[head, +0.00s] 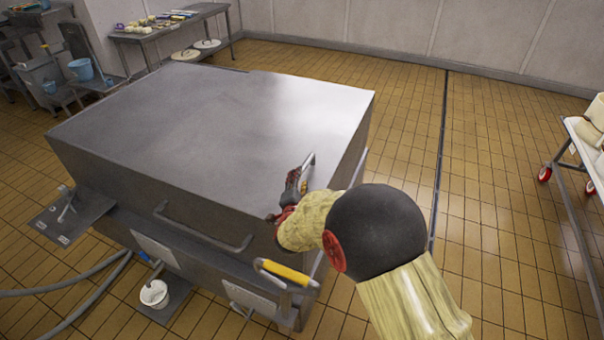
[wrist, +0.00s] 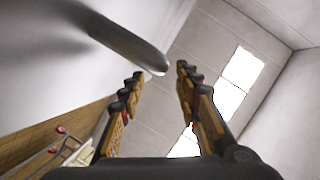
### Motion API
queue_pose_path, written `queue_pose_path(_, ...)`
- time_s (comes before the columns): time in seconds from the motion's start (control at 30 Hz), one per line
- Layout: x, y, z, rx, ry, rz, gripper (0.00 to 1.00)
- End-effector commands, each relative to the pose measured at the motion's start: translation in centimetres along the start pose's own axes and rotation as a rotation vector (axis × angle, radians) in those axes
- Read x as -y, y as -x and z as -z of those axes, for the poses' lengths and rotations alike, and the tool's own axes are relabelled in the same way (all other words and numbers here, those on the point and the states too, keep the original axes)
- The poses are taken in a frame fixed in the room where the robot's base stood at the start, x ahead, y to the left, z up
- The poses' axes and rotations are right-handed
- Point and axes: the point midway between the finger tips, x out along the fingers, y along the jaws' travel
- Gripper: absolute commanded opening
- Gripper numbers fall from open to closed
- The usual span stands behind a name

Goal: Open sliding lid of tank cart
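The tank cart (head: 150,225) is a large grey metal box with a flat, smooth lid (head: 215,110) covering its top. I see no opening in the top. A short metal handle (head: 309,163) stands at the lid's right side, just beyond my gripper (head: 298,184). In the wrist view the handle (wrist: 125,40) is a grey bar, its rounded end close to the gap between the fingertips. My gripper (wrist: 157,78) is open there, with nothing between its fingers. Whether a finger touches the bar I cannot tell.
A long bar handle (head: 204,230) runs along the cart's front, and a yellow grip (head: 285,271) sticks out at its front right corner. A hose (head: 75,290) lies at left. A white cart (head: 588,140) stands far right. Tiled floor (head: 500,240) between is clear.

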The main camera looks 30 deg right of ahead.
Motion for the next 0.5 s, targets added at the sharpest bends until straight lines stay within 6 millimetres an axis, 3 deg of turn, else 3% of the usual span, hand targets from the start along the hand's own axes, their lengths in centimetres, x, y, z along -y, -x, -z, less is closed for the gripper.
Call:
queue_pose_path(0.3, -0.2, -4.8, 0.0, 0.000, 0.001, -0.001, 0.33)
queue_pose_path(0.5, -0.1, -6.0, 0.0, 0.001, 0.001, -0.001, 0.33)
